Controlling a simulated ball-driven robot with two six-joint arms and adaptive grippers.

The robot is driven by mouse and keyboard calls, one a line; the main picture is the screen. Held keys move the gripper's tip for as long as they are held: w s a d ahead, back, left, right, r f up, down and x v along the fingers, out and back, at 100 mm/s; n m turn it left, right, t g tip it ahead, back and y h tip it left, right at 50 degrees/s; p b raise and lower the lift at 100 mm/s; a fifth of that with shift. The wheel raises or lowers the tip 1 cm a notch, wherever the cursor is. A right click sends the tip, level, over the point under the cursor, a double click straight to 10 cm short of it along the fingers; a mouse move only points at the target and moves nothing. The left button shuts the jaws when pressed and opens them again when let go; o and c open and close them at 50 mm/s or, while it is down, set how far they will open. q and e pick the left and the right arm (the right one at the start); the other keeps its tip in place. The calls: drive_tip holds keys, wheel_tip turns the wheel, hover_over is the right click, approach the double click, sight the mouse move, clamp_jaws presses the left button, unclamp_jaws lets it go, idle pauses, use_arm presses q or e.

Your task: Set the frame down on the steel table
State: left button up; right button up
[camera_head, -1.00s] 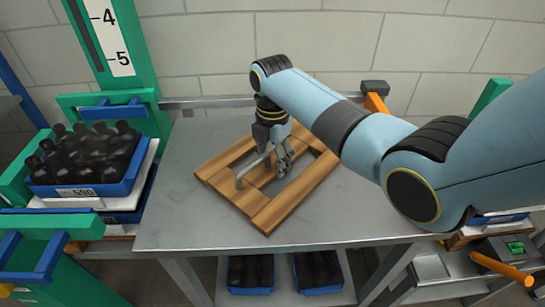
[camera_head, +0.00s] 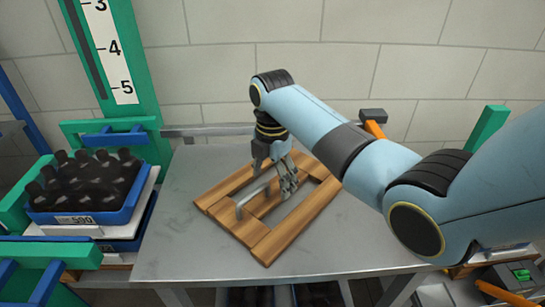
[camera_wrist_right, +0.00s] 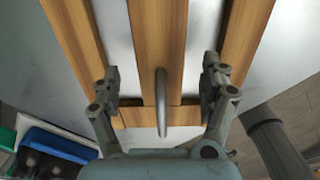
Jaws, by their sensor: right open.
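The wooden frame (camera_head: 282,233) lies flat on the steel table (camera_head: 180,240), with slats and a grey bar handle (camera_head: 252,197) over its middle. My right gripper (camera_head: 290,188) is above the frame at the handle. In the right wrist view my right gripper (camera_wrist_right: 160,85) is open, with one finger on each side of the handle (camera_wrist_right: 161,100) and a gap to both. The frame's wooden slats (camera_wrist_right: 158,40) run below the fingers. My left gripper is not in view.
A blue crate of dark bottles (camera_head: 90,190) stands left of the table by a green post (camera_head: 130,60) with a number scale. A rail (camera_head: 215,130) runs along the table's back edge. The table's front left is clear.

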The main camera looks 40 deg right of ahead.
sight(273, 191)
wheel_tip(273, 191, up, 9)
drive_tip(key=shift+f, duration=0.1)
idle(0.6)
